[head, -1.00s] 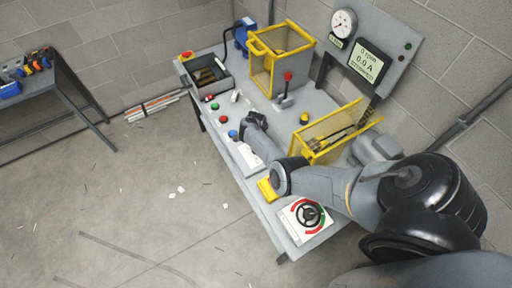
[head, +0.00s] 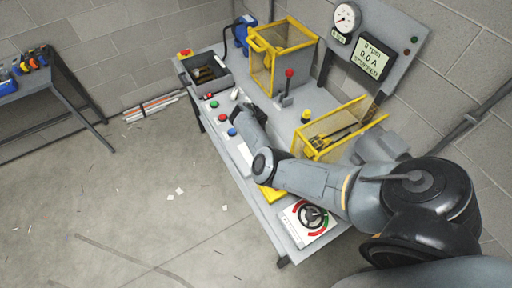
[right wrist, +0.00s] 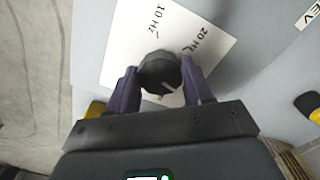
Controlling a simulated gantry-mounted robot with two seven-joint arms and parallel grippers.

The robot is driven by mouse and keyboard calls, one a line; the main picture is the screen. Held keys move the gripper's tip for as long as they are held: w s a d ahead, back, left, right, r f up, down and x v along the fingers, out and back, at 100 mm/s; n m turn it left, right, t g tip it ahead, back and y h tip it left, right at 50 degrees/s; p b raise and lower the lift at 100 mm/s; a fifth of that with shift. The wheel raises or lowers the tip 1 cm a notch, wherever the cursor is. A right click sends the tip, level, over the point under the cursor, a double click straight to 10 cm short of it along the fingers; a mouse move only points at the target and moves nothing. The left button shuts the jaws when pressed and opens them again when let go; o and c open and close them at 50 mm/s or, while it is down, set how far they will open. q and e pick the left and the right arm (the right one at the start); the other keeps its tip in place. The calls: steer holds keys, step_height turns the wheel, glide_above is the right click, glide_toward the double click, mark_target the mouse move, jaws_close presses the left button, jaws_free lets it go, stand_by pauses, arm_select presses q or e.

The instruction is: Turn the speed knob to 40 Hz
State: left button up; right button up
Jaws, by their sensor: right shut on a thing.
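The black speed knob (right wrist: 160,73) sits on a white dial plate (right wrist: 205,45) in the right wrist view. The plate's printed marks "10 Hz" and "20 Hz" are readable; I see no 40 Hz mark. A short pale line shows on the knob near its gripper side. My right gripper (right wrist: 162,85) is shut on the knob, one finger on each side. In the head view my right arm reaches over the bench and my right gripper (head: 244,112) hides the knob. My left gripper is out of view.
A display (head: 372,57) reads 0 rpm, 0.0 A, STOPPED, beside a round gauge (head: 346,17). Nearby stand a red-topped lever (head: 288,82), yellow-framed guards (head: 280,50), coloured push buttons (head: 222,117) and a grey bin (head: 207,75). A red-green dial (head: 312,216) lies at the bench's near end.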

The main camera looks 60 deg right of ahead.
steer(key=m+b, duration=0.4)
steer(key=m, duration=0.1)
steer(key=shift+f+m, duration=0.2)
steer(key=shift+m, duration=0.1)
steer(key=m+b, duration=0.2)
steer(key=shift+r+b, duration=0.1)
steer(key=shift+b, duration=0.2)
steer(key=shift+d+r+m+b, duration=0.1)
steer(key=shift+m+b, duration=0.25)
steer(key=shift+m, duration=0.25)
steer(key=o, duration=1)
steer(key=shift+o, duration=0.2)
steer(key=shift+r, duration=0.15)
